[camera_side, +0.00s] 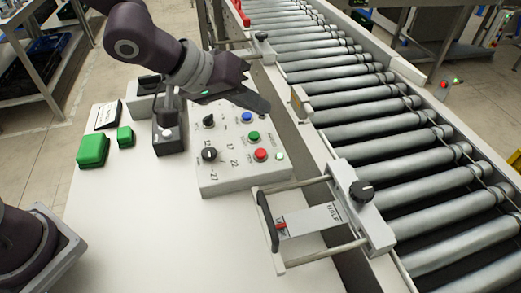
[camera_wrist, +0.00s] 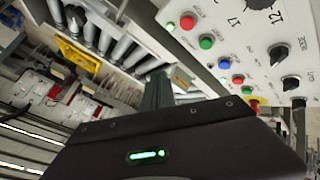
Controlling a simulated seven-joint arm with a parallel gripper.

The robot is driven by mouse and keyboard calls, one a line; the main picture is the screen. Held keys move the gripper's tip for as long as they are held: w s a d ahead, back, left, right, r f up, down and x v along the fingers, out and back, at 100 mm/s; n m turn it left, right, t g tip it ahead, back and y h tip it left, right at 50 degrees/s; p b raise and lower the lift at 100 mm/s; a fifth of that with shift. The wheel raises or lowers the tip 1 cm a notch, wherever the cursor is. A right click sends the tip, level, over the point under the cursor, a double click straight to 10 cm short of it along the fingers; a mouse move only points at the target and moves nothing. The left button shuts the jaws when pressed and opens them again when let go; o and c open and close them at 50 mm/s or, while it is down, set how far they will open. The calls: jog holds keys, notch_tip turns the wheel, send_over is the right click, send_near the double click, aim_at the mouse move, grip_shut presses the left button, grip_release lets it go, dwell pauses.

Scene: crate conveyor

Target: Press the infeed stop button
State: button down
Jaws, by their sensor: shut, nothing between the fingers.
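A pale control box (camera_side: 222,180) stands on the white table and carries a red button (camera_side: 261,155), a green button (camera_side: 253,136) and a blue button (camera_side: 246,117) in a row. Its small labels are unreadable, so I cannot tell which button is marked infeed stop. My gripper (camera_side: 264,106) is shut and empty, above the box's far end, apart from the red button. In the wrist view my gripper (camera_wrist: 158,88) points past the panel. That panel (camera_wrist: 222,20) shows the red button (camera_wrist: 187,22) at upper left, then green (camera_wrist: 206,42) and blue (camera_wrist: 224,63).
Black knobs (camera_side: 209,154) sit left of the buttons. A roller conveyor (camera_side: 350,95) runs along the right. A slide with a handle (camera_side: 268,220) stands in front of the box. Green blocks (camera_side: 92,150) lie at left. The front table area is clear.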

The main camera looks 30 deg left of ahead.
aim_at(256, 154)
jog(key=shift+f, duration=0.1)
jog(key=shift+a+f, duration=0.1)
jog(key=shift+f, duration=4.25)
jog(key=shift+f, duration=0.4)
jog(key=shift+f, duration=0.45)
jog(key=shift+r, duration=0.85)
jog(key=shift+r, duration=2.55)
